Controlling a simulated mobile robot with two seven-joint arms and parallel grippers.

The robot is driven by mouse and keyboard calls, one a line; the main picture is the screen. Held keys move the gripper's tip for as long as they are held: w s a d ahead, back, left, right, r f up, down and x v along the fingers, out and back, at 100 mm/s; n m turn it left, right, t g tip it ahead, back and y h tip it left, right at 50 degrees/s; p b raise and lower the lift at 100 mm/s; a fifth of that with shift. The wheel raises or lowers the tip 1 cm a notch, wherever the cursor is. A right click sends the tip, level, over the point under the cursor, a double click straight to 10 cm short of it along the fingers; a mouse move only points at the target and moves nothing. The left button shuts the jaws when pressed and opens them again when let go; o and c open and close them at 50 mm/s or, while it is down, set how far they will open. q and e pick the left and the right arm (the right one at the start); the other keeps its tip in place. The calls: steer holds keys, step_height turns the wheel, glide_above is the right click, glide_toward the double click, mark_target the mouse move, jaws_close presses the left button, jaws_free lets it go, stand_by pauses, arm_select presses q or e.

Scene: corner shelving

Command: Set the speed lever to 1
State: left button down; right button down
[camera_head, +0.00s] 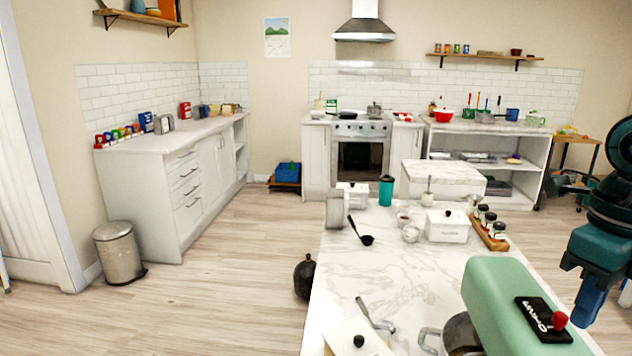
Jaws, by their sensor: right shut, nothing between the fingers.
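A mint-green stand mixer (496,290) stands at the near right end of the marble-topped table. On its head is a black plate (532,306) with white markings, too small to read. The speed lever's red knob (559,320) sits at the right part of this plate. My right gripper (584,322) comes in from the right edge and points down, its blue fingers shut and empty. In the picture it is just right of the red knob; I cannot tell whether they touch. A steel mixing bowl (461,336) is partly hidden behind the mixer head. My left gripper is out of view.
The marble table (365,285) holds a black ladle (360,232), a white lidded box (447,226), a spice rack (488,232) and a teal tumbler (386,190). The table's middle is mostly clear, with open floor to the left.

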steer(key=shift+f+b, duration=0.45)
steer(key=shift+f, duration=0.05)
steer(key=shift+w+d, duration=0.1)
steer(key=shift+w, duration=0.85)
stand_by(0.7)
steer(key=shift+w+d, duration=0.15)
steer(key=shift+w, duration=1.15)
stand_by(0.6)
steer(key=shift+s, duration=0.35)
steer(key=shift+s, duration=0.1)
steer(key=shift+r+p, duration=1.05)
steer(key=shift+r, duration=0.5)
steer(key=shift+r+p, duration=0.65)
steer(key=shift+r, duration=0.25)
